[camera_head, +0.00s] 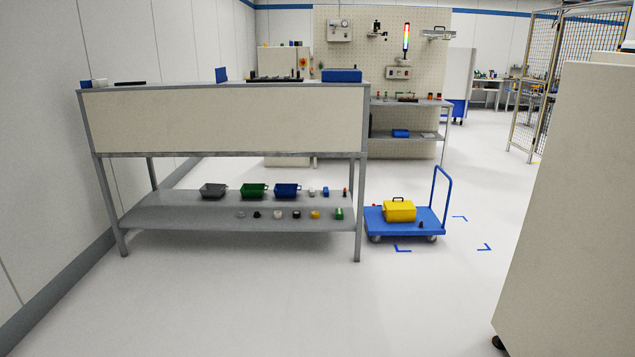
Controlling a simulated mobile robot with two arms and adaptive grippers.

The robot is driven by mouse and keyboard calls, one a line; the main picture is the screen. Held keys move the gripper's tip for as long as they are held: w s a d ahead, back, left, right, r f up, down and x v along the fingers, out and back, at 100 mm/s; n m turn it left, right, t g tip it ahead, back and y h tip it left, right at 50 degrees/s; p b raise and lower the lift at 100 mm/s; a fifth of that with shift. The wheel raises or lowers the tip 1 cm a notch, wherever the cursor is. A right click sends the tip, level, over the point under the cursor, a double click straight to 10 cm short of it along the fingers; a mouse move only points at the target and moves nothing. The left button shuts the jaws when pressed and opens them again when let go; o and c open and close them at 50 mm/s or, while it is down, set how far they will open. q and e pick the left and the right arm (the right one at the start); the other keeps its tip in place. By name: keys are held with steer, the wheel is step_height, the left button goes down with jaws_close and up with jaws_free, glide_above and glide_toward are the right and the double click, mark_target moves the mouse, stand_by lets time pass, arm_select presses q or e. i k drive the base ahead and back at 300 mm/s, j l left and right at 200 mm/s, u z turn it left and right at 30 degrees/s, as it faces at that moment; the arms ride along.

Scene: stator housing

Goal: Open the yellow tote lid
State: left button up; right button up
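The yellow tote (399,212) stands on a blue platform cart (375,227) to the right of the workbench. The lid looks shut, though the tote is small and far off. Neither of my grippers shows in the head view.
A grey workbench (225,120) with a lower shelf of bins and small parts stands left of the cart. A tall beige cabinet (575,215) rises at the right. The white floor in front is clear. Blue corner marks (403,249) lie on the floor by the cart.

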mark_target(391, 205)
steer(key=i, duration=2.55)
